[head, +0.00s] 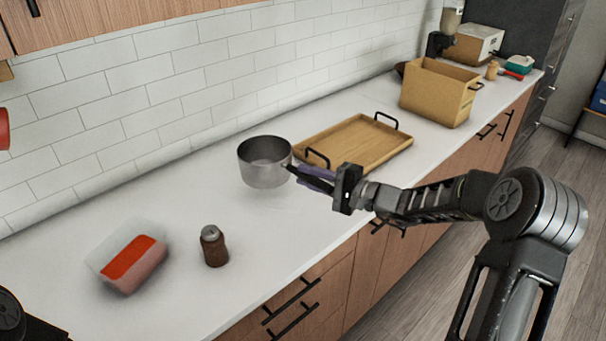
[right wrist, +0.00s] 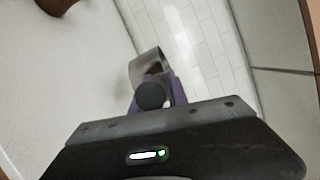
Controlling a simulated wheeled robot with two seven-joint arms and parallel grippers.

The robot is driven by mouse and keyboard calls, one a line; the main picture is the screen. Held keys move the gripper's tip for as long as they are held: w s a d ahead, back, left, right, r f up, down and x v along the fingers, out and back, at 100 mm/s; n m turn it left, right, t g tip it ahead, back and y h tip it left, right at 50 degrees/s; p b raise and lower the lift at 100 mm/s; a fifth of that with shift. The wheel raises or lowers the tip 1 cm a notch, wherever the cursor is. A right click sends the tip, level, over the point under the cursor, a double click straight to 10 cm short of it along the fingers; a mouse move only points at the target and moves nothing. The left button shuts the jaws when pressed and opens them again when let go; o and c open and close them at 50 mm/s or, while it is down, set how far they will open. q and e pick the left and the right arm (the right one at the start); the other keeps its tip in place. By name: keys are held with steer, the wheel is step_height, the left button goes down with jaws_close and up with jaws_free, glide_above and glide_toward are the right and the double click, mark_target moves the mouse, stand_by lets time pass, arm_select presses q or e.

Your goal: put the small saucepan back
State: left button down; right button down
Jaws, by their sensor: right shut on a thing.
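The small saucepan (head: 264,164), a grey metal pot with a dark handle, is upright at the middle of the white counter, left of the wooden tray. I cannot tell for sure whether its base touches the counter. My right gripper (head: 318,178) is shut on the saucepan's handle, reaching in from the right. In the right wrist view, the handle's round dark end (right wrist: 150,95) shows between the purple fingers, with part of the saucepan's wall (right wrist: 147,64) beyond. My left gripper is out of view; only a piece of my left arm shows at the lower left corner.
A wooden tray (head: 352,143) with black handles lies just right of the saucepan. A wooden box (head: 438,94) stands farther right. A brown jar (head: 214,247) and a clear container with red contents (head: 130,260) stand at the front left. Counter between jar and saucepan is clear.

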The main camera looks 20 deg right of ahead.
steer(key=shift+a, duration=0.1)
steer(key=shift+w+f, duration=0.1)
steer(key=shift+f, duration=0.15)
step_height(320, 180, down, 6)
steer(key=b, duration=0.2)
stand_by(0.3)
